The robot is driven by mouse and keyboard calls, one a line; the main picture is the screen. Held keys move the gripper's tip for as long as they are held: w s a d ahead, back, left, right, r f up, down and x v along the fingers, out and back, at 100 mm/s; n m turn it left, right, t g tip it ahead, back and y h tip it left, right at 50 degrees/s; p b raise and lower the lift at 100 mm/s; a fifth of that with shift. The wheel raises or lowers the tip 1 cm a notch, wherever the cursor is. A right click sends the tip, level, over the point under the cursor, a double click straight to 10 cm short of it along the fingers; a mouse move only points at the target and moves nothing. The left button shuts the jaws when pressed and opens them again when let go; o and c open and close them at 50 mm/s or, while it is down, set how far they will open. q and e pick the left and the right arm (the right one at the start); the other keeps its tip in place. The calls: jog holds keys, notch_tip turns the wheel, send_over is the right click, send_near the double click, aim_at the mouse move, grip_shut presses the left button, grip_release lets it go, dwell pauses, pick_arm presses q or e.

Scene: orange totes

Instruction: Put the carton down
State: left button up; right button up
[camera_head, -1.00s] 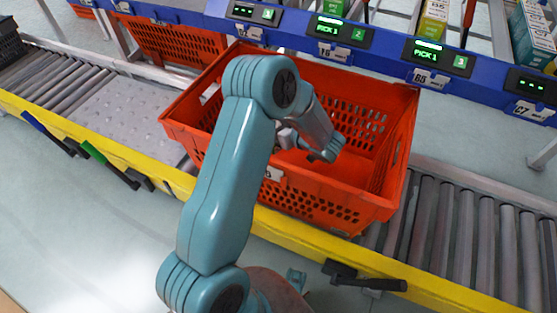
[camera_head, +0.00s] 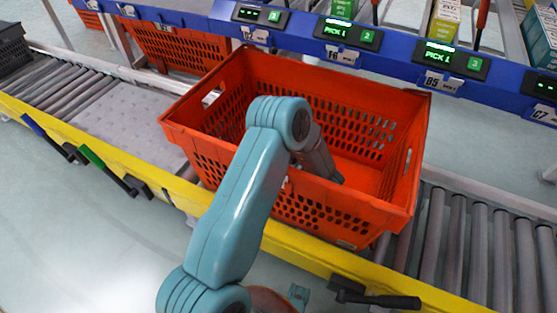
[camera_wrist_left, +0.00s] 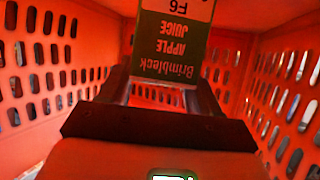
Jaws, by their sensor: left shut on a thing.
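In the head view my left arm reaches over the tote's near wall, and this wall hides the gripper and carton. I cannot tell whether the carton touches the tote floor. My right gripper is not in view.
The tote stands on a roller conveyor (camera_head: 480,240) with a yellow front rail (camera_head: 285,245). A blue rack beam (camera_head: 400,65) with lit pick displays runs behind it. The visible right part of the tote floor is bare.

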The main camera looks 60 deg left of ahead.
pick_arm(q)
jog(key=shift+f, duration=0.35)
jog(key=o, duration=1.2)
jog(key=shift+r, duration=0.45)
jog(key=p+v, duration=0.2)
jog(key=v, duration=0.5)
jog(key=shift+d+p, duration=0.25)
jog(key=shift+p, duration=0.15)
